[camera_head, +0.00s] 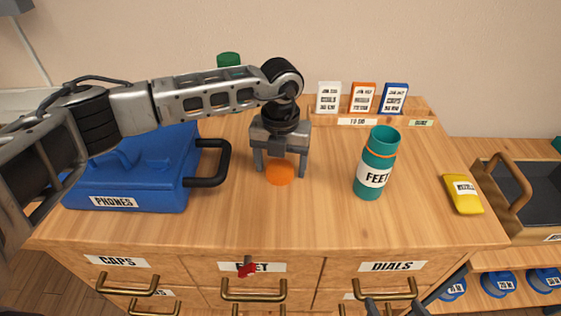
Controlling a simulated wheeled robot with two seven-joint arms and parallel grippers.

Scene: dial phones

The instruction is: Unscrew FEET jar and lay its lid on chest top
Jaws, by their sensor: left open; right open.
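The FEET jar (370,178) is a teal cylinder standing upright on the chest top (330,228), right of centre. Its top shows no lid, and an orange band runs round its neck. An orange disc, apparently the lid (280,174), lies on the chest top left of the jar. My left gripper (281,170) points down over this orange disc with its fingers open on either side. I cannot tell whether the fingers touch it. My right gripper (384,307) shows only in part at the bottom edge, below the DIALS drawer label.
A blue PHONES case (130,185) with a black handle stands left. Three cards (362,98) stand in a wooden rack at the back. A yellow device (463,194) lies at the right edge. A dark tray (525,195) stands further right. A red object (247,267) is at the middle drawer.

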